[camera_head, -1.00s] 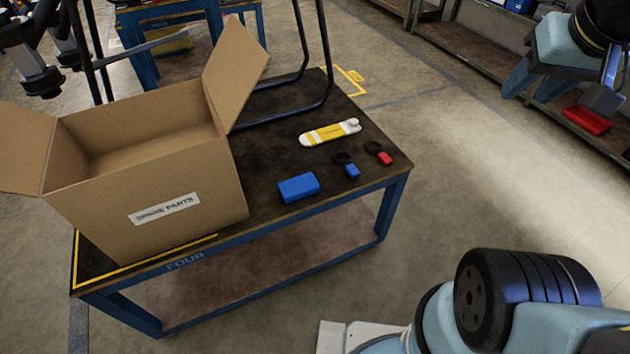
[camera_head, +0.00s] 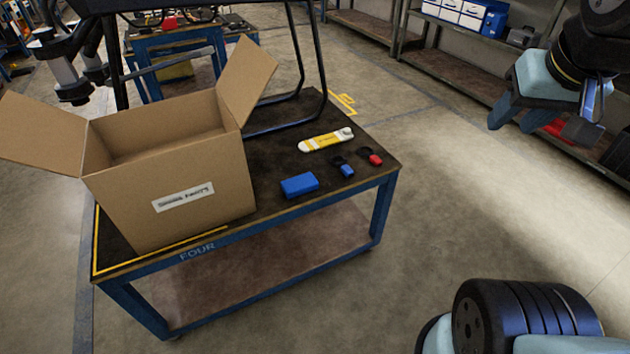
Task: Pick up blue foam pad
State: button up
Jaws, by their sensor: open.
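The blue foam pad (camera_head: 300,186) is a small rectangular block lying flat on the dark top of the workbench (camera_head: 268,207), near its front edge and just right of the cardboard box. Its whole upper face and front side show. My gripper (camera_head: 508,118) is at the upper right, raised over the floor and well apart from the bench and the pad. It is open, and nothing shows between its fingers.
An open cardboard box (camera_head: 170,185) labelled spare parts fills the bench's left side. A yellow and white part (camera_head: 325,140) and small blue (camera_head: 347,170) and red (camera_head: 375,160) pieces lie beside the pad. Black frame legs (camera_head: 302,60) stand behind. Shelving (camera_head: 465,60) runs along the right.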

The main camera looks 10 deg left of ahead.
aim_at(304, 183)
jog(key=u, duration=0.2)
jog(key=i, duration=0.9)
jog(key=z, duration=0.1)
